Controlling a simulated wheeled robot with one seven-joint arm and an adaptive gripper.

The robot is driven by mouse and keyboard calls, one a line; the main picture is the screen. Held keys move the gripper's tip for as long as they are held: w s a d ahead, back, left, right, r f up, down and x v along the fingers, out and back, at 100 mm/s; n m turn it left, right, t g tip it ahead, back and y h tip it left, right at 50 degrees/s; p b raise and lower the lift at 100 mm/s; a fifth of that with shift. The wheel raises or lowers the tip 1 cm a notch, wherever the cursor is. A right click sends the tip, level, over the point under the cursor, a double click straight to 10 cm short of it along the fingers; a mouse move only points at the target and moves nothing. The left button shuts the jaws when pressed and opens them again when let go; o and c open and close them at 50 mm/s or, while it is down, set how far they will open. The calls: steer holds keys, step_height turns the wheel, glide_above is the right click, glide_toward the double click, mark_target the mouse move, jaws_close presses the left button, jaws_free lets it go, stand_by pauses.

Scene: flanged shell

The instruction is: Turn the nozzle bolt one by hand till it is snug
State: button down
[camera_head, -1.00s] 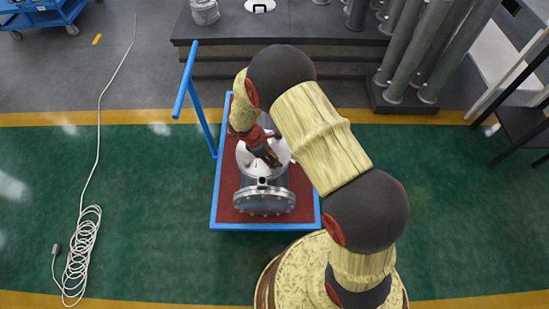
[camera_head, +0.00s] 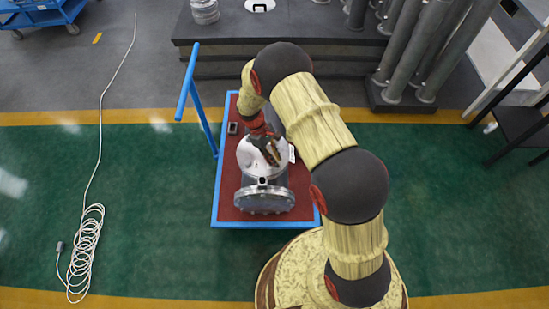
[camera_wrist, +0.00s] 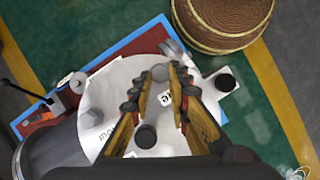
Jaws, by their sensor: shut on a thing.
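The silver flanged shell (camera_head: 250,158) lies on the red-topped blue cart, with its round bolted end flange (camera_head: 264,200) toward the camera. My gripper (camera_head: 274,160) reaches down over the shell's top. How deep the bolt sits cannot be seen. A dark round cap (camera_wrist: 146,137) shows between the fingers, and another (camera_wrist: 225,82) sits on a pale plate to the right.
The blue cart (camera_head: 215,205) has an upright handle (camera_head: 188,80) at its left. A small dark box (camera_head: 232,128) lies on it. A coiled white cable (camera_head: 85,250) lies on the green floor at left. Grey pipes (camera_head: 415,50) and a dark platform stand behind.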

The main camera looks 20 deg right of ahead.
steer(key=shift+w+r, duration=0.15)
steer(key=c, duration=1.7)
jaws_free()
steer(key=v, duration=1.1)
steer(key=shift+a+r, duration=0.1)
steer(key=shift+r, duration=0.25)
